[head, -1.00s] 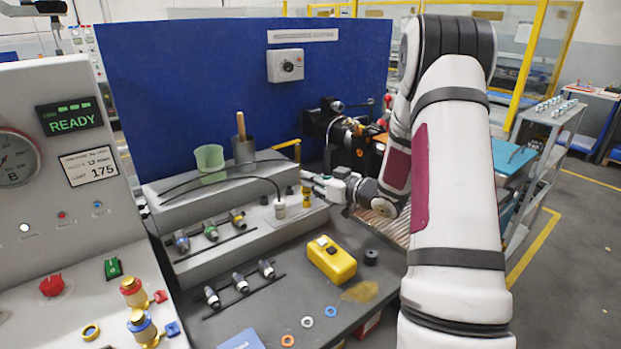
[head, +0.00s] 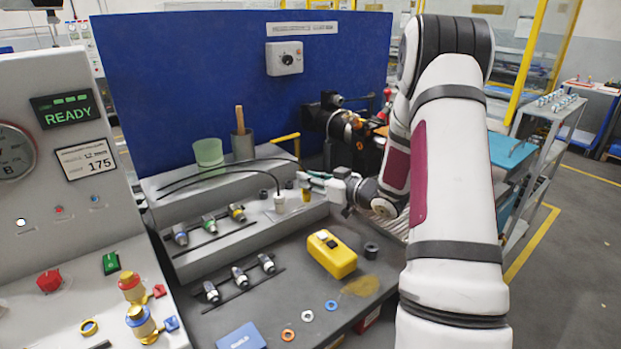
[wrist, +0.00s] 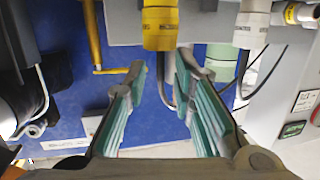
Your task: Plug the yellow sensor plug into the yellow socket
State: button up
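A yellow plug (head: 305,193) stands on the grey ledge beside a white plug. In the wrist view the yellow plug (wrist: 160,25) is at the top centre, just beyond my fingertips. My gripper (wrist: 160,75) is open, its two green-padded fingers apart with no plug between them. In the head view my gripper (head: 318,181) is close to the right of the yellow plug; whether it touches cannot be told. A connector with a yellow ring (head: 237,213) sits in the row on the ledge's front, right of green- and blue-ringed ones. Its opening is too small to make out.
The white plug (head: 279,202) has a black cable arching left and also shows in the wrist view (wrist: 251,25). A green cup (head: 209,158) stands behind. A yellow box (head: 332,254) and loose rings lie on the bench. A blue panel (head: 190,80) closes the back.

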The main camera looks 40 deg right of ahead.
jog(key=shift+s, duration=0.1)
jog(key=v, duration=1.2)
dwell(0.4)
jog(key=w+a+r+g+h, duration=0.1)
jog(key=w+r+g+h, duration=0.1)
jog(key=w+r+h, duration=0.3)
jog(key=s+a+r+m+g+h, duration=0.2)
jog(key=s+a+r+g+h, duration=0.1)
jog(key=s+a+r, duration=0.4)
jog(key=s+a+g+y+p, duration=0.1)
jog(key=s+a+g+y, duration=0.3)
jog(key=s+a, duration=1.5)
jog(key=s+r+g, duration=0.1)
jog(key=s+g, duration=0.1)
jog(key=s, duration=0.1)
jog(key=shift+s+m+g, duration=0.25)
jog(key=shift+m+g, duration=0.05)
